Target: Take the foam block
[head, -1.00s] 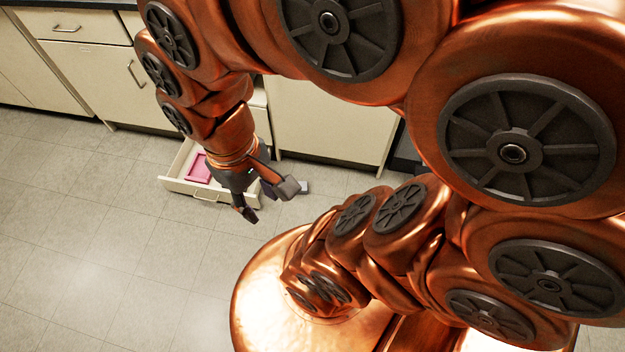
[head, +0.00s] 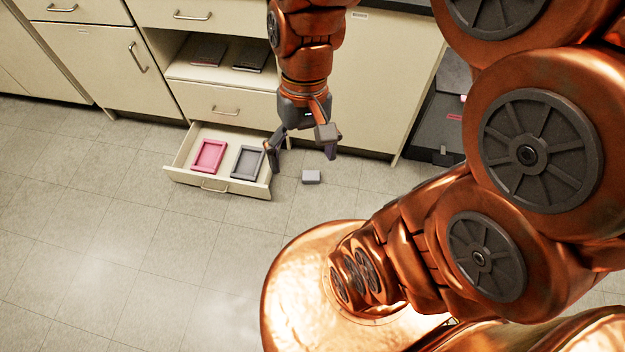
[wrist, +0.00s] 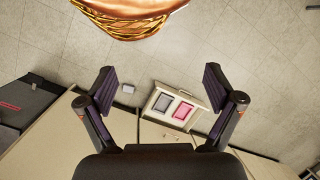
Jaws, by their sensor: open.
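A small light grey block (head: 311,177), which looks like the foam block, lies on the tiled floor just right of the open drawer. It also shows in the wrist view (wrist: 128,89), between the fingers and nearer the left one, some way off. My gripper (head: 302,157) hangs above the floor beside the drawer's right end, pointing down. Its fingers are spread wide and empty, and the wrist view shows the open gap (wrist: 159,82) clearly. The gripper does not touch the block.
The open low drawer (head: 196,191) holds a pink tray (head: 208,156) and a grey tray (head: 247,162). An open shelf (head: 220,78) above holds dark flat items. A dark case-like object (head: 437,125) stands right of the cabinet. The floor in front is clear.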

